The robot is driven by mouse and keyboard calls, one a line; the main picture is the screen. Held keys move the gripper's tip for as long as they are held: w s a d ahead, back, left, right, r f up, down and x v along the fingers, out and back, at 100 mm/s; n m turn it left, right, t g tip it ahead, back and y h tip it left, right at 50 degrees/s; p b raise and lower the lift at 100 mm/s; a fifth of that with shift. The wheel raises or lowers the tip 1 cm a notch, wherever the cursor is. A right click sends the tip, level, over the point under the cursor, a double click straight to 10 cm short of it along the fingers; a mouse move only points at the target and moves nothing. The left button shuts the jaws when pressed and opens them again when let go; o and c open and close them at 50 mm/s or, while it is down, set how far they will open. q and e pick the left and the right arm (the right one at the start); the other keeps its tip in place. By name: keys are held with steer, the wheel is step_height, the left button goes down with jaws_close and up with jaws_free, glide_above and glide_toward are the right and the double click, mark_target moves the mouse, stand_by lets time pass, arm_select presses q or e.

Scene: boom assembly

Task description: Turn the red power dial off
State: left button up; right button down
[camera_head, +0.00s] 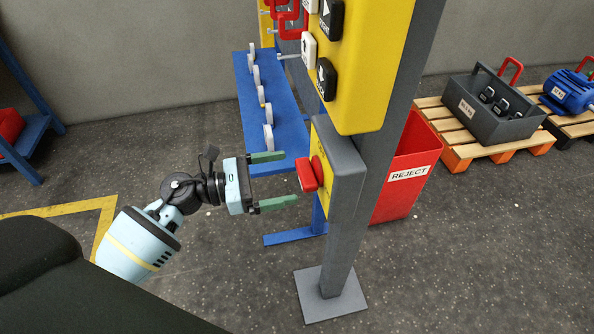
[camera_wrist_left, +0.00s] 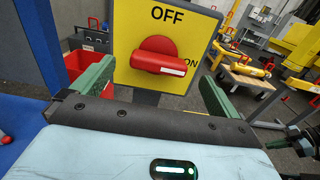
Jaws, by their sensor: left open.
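The red power dial (camera_head: 308,174) sits on a yellow plate on the front of a grey box (camera_head: 347,178) fixed to a grey post. In the left wrist view the dial (camera_wrist_left: 158,56) has its handle lying roughly sideways, with a white mark at its right end beside the word ON. The word OFF stands above the dial on the yellow plate (camera_wrist_left: 125,35). My left gripper (camera_head: 272,179) is open, its green fingers pointing at the dial, one above and one below in the head view. The fingers are apart from the dial.
A yellow button panel (camera_head: 370,65) hangs above the box on the same post. A blue bench (camera_head: 282,105) with several upright pale discs stands behind the gripper. A red REJECT bin (camera_head: 405,185) is behind the post. The post's base plate (camera_head: 330,297) rests on the floor.

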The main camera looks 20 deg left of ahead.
mark_target(298, 174)
arm_select(q)
steer(key=shift+p+x, duration=0.35)
steer(key=shift+x, duration=1.8)
steer(key=c, duration=1)
